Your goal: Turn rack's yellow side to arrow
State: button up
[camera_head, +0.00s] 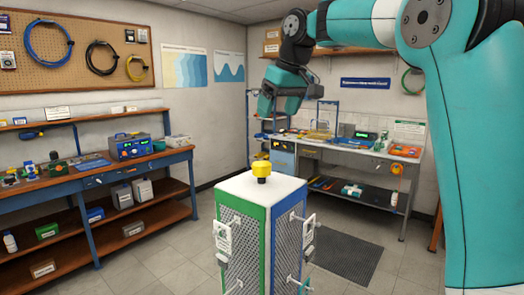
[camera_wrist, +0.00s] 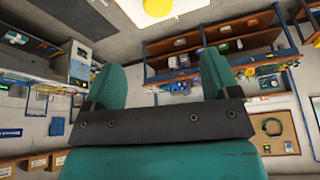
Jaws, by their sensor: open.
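The rack (camera_head: 258,190) stands on the floor at the lower middle of the head view. It has a white top, a green side facing left and a blue side facing right, with mesh panels and pegs. A yellow knob (camera_head: 261,169) sits on its top. No yellow side shows, and I see no arrow. My gripper (camera_head: 267,106) is above and beyond the knob, apart from it. In the wrist view my gripper (camera_wrist: 162,80) is open with nothing between its fingers. The knob (camera_wrist: 157,8) shows at that view's top edge, on the white rack top (camera_wrist: 125,12).
A workbench with shelves (camera_head: 95,170) runs along the left wall. Another bench (camera_head: 350,150) stands at the back right, with a dark mat (camera_head: 345,256) on the floor before it. A pegboard (camera_head: 75,55) hangs at the left. Floor left of the rack is clear.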

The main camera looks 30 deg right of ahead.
aim_at(261, 163)
jog(key=p+x, duration=0.1)
jog(key=x, duration=1.6)
jog(key=shift+w+d, duration=0.15)
jog(key=shift+c, duration=0.2)
jog(key=c, duration=1.2)
jog(key=shift+c, duration=0.2)
